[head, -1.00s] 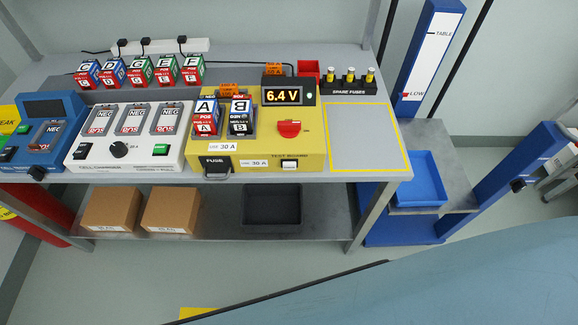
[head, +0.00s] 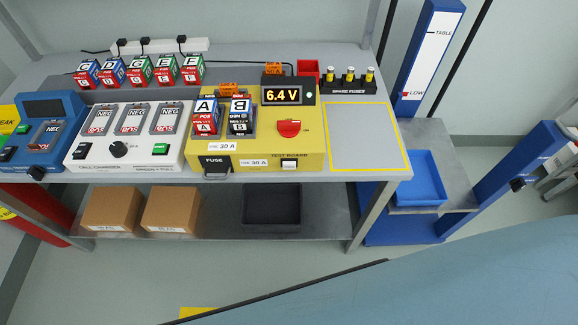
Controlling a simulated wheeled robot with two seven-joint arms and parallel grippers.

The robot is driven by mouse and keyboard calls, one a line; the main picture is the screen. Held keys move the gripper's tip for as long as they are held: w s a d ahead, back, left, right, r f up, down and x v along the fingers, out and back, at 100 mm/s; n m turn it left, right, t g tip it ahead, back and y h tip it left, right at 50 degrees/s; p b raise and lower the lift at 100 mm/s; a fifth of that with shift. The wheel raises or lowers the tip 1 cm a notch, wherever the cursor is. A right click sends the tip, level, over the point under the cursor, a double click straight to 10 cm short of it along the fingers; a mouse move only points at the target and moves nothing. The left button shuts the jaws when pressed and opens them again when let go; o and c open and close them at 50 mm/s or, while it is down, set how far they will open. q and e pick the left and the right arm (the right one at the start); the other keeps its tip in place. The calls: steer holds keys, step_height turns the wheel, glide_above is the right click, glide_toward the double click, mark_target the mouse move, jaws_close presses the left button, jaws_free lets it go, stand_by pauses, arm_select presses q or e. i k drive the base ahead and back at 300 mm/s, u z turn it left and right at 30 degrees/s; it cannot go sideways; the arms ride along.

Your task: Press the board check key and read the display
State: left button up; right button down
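The yellow test board (head: 305,155) stands on the grey bench. Its black display (head: 288,94) reads 6.4 V, with a small pale green light at its right. A red knob (head: 289,128) sits below the display, and a white key (head: 289,164) sits on the front edge by the "TEST BOARD" label. Cell A (head: 205,118) and cell B (head: 240,118) stand in the board's two bays; the letter on B's top appears upside down beside A's. A black fuse holder (head: 215,163) and 30 A labels are at the front left. Neither gripper is in view.
A white cell charger (head: 130,135) and a blue unit (head: 45,130) stand to the left. Several lettered cells (head: 140,70) line the back. Spare fuses (head: 348,82) are at the back right. The yellow-outlined area (head: 365,138) is empty. A blue tray (head: 418,178) sits on a lower stand.

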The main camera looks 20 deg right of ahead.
mark_target(287, 165)
steer(key=k, duration=1.25)
steer(key=u, duration=0.35)
steer(key=i, duration=0.75)
steer(key=u, duration=0.15)
